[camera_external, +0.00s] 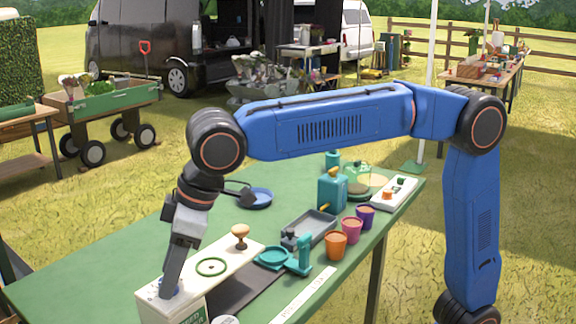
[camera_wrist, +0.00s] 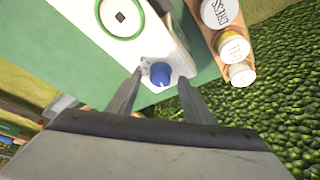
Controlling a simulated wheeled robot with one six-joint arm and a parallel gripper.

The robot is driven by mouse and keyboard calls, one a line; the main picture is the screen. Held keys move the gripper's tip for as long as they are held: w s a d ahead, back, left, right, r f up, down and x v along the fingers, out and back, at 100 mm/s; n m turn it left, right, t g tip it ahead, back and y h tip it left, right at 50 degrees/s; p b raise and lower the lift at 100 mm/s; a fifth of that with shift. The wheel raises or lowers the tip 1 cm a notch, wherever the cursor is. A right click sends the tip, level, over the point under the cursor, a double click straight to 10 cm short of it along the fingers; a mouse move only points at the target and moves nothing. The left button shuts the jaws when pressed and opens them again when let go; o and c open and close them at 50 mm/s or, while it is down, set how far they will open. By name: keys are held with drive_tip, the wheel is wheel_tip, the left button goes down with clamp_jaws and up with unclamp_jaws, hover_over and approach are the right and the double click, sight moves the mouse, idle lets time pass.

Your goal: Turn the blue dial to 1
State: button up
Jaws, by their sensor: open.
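The blue dial (camera_wrist: 160,74) sits near the end of a white panel (camera_wrist: 146,30). In the wrist view it lies between the tips of my gripper (camera_wrist: 163,85), with one finger on each side. The fingers are open, and I cannot tell whether they touch the dial. In the external view my gripper (camera_external: 170,284) points down at the near left end of the white panel (camera_external: 222,262), and the dial there is mostly hidden by the fingers. I cannot read any number marks around the dial.
A green ring (camera_external: 211,267) and a wooden knob (camera_external: 240,236) are on the same panel. A teal press (camera_external: 300,258), a grey tray (camera_external: 309,228) and small pots (camera_external: 336,245) stand on the green table to the right. White-lidded jars (camera_wrist: 233,50) stand close beside the panel.

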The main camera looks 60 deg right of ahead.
drive_tip(key=shift+w+a+f, duration=0.1)
drive_tip(key=shift+f, duration=0.1)
drive_tip(key=c, duration=1)
drive_tip(key=shift+m, duration=0.3)
drive_tip(key=shift+a+m+t+h, duration=0.1)
drive_tip(key=shift+m+t+h, duration=0.3)
drive_tip(key=shift+m, duration=0.85)
drive_tip(key=shift+a+m+t+h, duration=0.1)
drive_tip(key=shift+m+h, duration=0.5)
drive_tip(key=shift+m, duration=0.65)
